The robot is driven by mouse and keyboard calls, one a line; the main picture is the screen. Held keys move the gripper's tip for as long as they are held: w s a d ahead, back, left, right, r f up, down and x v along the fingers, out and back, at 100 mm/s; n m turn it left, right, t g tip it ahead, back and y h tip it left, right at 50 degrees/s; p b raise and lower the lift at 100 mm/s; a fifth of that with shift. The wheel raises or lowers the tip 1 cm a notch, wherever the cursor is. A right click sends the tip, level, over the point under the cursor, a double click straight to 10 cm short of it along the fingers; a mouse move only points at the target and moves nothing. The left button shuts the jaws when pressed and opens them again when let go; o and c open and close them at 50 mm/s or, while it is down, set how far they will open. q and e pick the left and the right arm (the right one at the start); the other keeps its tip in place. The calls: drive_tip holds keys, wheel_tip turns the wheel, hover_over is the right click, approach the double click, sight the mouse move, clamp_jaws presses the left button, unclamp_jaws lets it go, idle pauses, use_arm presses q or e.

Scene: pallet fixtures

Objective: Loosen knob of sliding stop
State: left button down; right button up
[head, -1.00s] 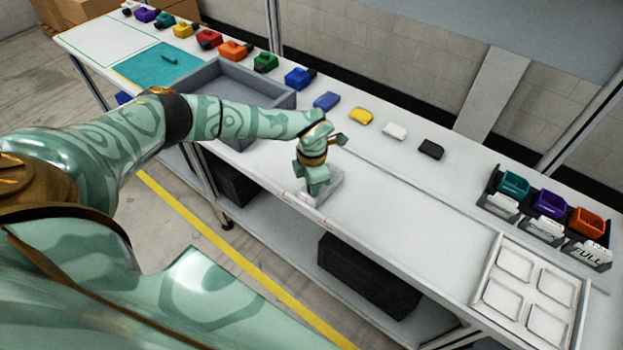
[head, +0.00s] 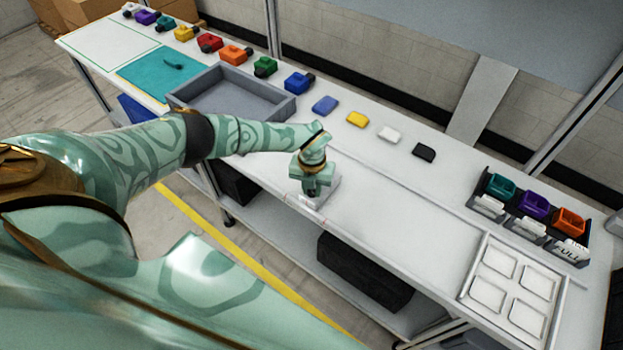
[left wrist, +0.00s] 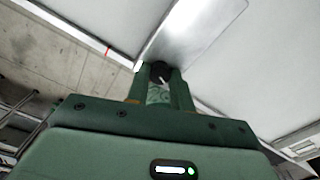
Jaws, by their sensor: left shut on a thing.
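The sliding stop (head: 329,194) is a pale metal block at the front edge of the white bench in the head view, partly covered by my gripper. It also shows in the left wrist view (left wrist: 200,32) as a smooth grey plate. Its knob (left wrist: 160,70) is small, round and black, with a pale mark on it, and sits between my fingertips. My left gripper (head: 315,190) points down over the stop and is shut on the knob, which it hides in the head view. My right gripper is in neither view.
Several coloured blocks line the back of the bench. A bin rack (head: 478,205) and a white four-pocket tray (head: 466,296) are at the right. The bench between the stop and that tray is clear.

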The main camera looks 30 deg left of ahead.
use_arm(q)
drive_tip(key=shift+w+r+n+p, duration=0.1)
drive_tip(key=shift+n+p, duration=0.9)
drive_tip(key=shift+n, duration=1.2)
drive_tip(key=c, duration=1.2)
unclamp_jaws()
wheel_tip(320, 180, up, 6)
drive_tip(key=p, duration=0.2)
drive_tip(key=shift+r+p, duration=0.2)
drive_tip(key=shift+p, duration=0.1)
wheel_tip(320, 180, up, 10)
drive_tip(key=shift+p, duration=0.3)
drive_tip(key=shift+f, duration=0.1)
